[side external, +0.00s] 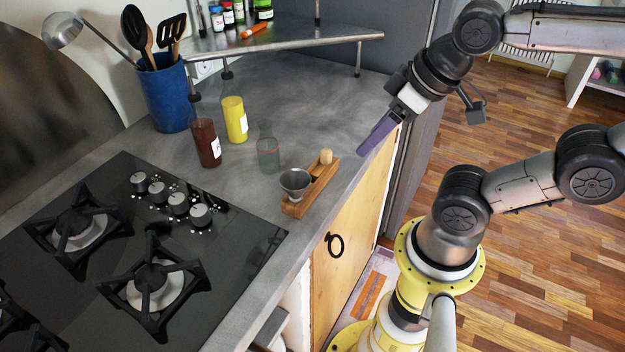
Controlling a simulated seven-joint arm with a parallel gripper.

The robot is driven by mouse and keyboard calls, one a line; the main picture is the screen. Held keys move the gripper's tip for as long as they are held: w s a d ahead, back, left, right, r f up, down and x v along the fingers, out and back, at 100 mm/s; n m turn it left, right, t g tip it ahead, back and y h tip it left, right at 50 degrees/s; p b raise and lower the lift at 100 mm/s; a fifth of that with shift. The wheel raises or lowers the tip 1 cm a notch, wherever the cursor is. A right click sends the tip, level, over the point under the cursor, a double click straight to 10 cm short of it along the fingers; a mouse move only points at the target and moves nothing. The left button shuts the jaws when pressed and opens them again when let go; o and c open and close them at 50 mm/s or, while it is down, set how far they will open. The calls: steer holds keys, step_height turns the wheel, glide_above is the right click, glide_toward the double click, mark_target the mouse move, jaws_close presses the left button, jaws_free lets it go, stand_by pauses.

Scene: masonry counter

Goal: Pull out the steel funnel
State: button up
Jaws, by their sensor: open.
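The steel funnel (295,182) sits upright in the near end of a small wooden rack (316,192) on the grey counter. Its wide mouth faces up and its lower part is hidden by the rack. A pale wooden knob-like piece (326,156) stands at the rack's far end. My gripper (366,148) is open and empty, to the upper right of the rack near the counter's right edge. It is apart from the funnel, and its purple fingers point down and to the left.
A clear glass bottle (268,155) stands just left of the rack. A red sauce bottle (207,143) and a yellow bottle (235,119) stand farther left. The black gas hob (225,258) lies at lower left. A raised metal shelf (285,40) spans the back; counter between it and the rack is clear.

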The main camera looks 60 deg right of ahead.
steer(key=o, duration=0.4)
steer(key=shift+o, duration=1)
steer(key=shift+m, duration=0.9)
steer(key=w, duration=0.1)
steer(key=w+r, duration=0.1)
steer(key=w, duration=0.2)
steer(key=shift+w+a+r, duration=0.2)
steer(key=shift+w+a, duration=0.2)
steer(key=n+g, duration=0.2)
glide_toward(297, 175)
steer(key=shift+w+a+f, duration=0.3)
steer(key=shift+a+f, duration=0.05)
steer(key=shift+f, duration=0.9)
steer(key=shift+w+a+f, duration=0.3)
steer(key=shift+f, duration=0.9)
steer(key=shift+w+a+f, duration=0.3)
steer(key=shift+a+f, duration=0.05)
steer(key=shift+f, duration=0.9)
